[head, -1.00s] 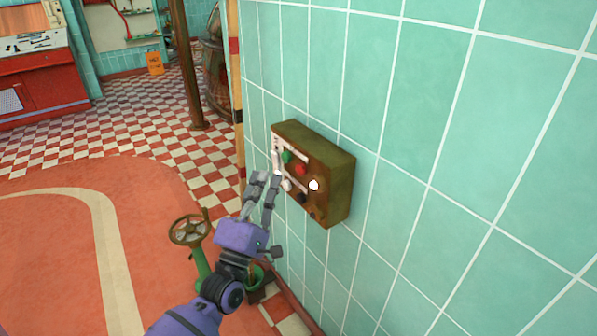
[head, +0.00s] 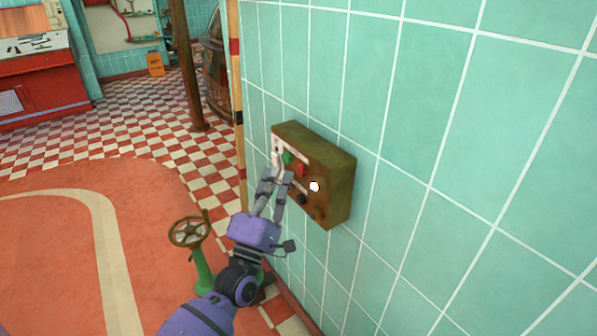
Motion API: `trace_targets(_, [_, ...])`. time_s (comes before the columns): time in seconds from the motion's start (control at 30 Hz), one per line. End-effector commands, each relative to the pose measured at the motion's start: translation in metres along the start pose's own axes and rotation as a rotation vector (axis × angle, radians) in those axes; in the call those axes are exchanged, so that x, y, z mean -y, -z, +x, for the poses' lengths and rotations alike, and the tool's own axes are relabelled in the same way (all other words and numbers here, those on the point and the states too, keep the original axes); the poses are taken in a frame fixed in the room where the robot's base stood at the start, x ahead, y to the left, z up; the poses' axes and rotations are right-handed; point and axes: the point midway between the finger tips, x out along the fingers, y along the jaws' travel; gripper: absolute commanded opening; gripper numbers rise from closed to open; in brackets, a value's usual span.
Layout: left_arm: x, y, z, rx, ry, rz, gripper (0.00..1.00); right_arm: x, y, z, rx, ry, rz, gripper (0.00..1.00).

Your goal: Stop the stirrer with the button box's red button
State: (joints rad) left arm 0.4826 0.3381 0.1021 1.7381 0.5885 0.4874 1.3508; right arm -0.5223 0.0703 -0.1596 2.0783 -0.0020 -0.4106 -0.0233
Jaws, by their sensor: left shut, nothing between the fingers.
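The button box (head: 335,190) is a brown, worn box fixed to the teal tiled wall. Its front face carries a green button (head: 287,158), a red button (head: 302,171), a white round part (head: 314,187) and a dark knob (head: 302,199). My left gripper (head: 279,168) is shut with nothing held. Its fingertips are in front of the box's left part, beside the green button and left of the red one. I cannot tell whether they touch the face. The fingers cover part of the box's lower left face. My right gripper is not in view. I cannot make out the stirrer.
A green stand with a brown handwheel (head: 189,232) stands on the floor left of my left arm. The tiled wall (head: 450,170) fills the right side. A brown post (head: 186,70) and an orange sign (head: 155,64) stand farther back. The floor at left is open.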

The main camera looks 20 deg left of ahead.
Motion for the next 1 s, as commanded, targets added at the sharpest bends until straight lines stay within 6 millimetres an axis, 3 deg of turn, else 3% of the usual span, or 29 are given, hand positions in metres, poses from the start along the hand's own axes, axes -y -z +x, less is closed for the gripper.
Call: trace_targets(1.0, [0.0037,-0.0037,0.0051,0.000,0.000,0.000,0.00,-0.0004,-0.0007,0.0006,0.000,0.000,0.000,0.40])
